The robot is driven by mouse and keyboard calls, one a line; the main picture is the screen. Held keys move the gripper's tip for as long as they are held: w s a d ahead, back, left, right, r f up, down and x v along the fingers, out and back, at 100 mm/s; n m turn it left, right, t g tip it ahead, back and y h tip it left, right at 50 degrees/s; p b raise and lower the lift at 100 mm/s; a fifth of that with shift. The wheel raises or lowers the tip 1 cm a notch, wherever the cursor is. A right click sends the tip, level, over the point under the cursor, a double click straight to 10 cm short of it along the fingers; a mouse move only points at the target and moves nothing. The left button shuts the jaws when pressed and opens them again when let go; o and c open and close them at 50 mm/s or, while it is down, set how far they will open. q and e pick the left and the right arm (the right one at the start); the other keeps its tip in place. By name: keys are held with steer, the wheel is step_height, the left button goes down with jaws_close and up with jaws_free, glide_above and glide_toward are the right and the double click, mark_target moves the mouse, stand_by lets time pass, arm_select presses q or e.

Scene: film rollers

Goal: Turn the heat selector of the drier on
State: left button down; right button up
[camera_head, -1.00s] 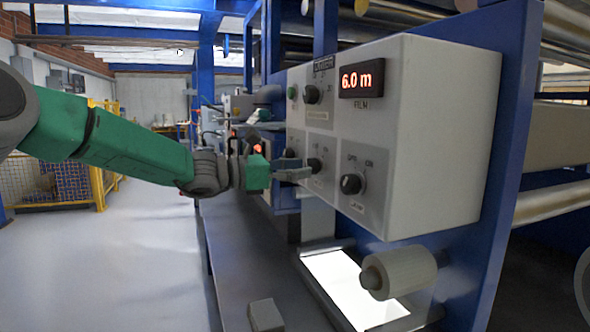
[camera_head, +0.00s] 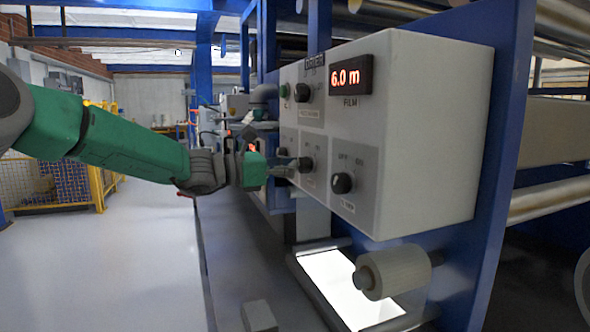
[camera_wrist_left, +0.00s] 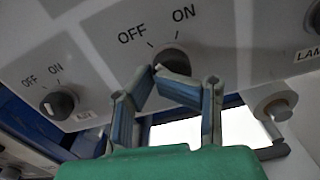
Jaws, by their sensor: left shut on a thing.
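The drier's white control box (camera_head: 425,130) stands on the right in the head view, with several dark knobs on its left-facing front. My left gripper (camera_head: 297,165) reaches in from the left to the middle lower knob (camera_head: 306,164). In the left wrist view, my left gripper (camera_wrist_left: 166,74) is shut on this middle knob (camera_wrist_left: 174,58), marked OFF and ON above. The fingertips hide part of the knob; its pointer's direction cannot be told. The lettering under it is hidden, so I cannot read whether it says heat. My right gripper is not in view.
The lamp knob (camera_head: 342,183) is to the right of the held knob. Another OFF/ON knob (camera_wrist_left: 58,103) is to its left. A red display (camera_head: 350,75) reads 6.0 m. A roller (camera_head: 395,271) and a bright lit panel (camera_head: 345,288) lie below the box.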

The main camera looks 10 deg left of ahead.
arm_select(q)
steer(key=shift+s+d+f+m+g+b, duration=0.3)
steer(key=shift+s+d+f+m+b, duration=0.15)
steer(key=shift+d+m, duration=0.15)
steer(key=m+b, duration=0.2)
steer(key=b, duration=0.1)
steer(key=shift+f+m, duration=0.1)
steer(key=shift+m, duration=0.3)
steer(key=m+b, duration=0.2)
steer(key=shift+m, duration=0.3)
steer(key=m+b, duration=0.2)
steer(key=m, duration=0.1)
steer(key=shift+b, duration=0.4)
steer(key=shift+m+b, duration=0.7)
steer(key=shift+m, duration=0.5)
steer(key=shift+a, duration=0.1)
steer(key=c, duration=1.1)
jaws_free()
steer(key=shift+s, duration=0.1)
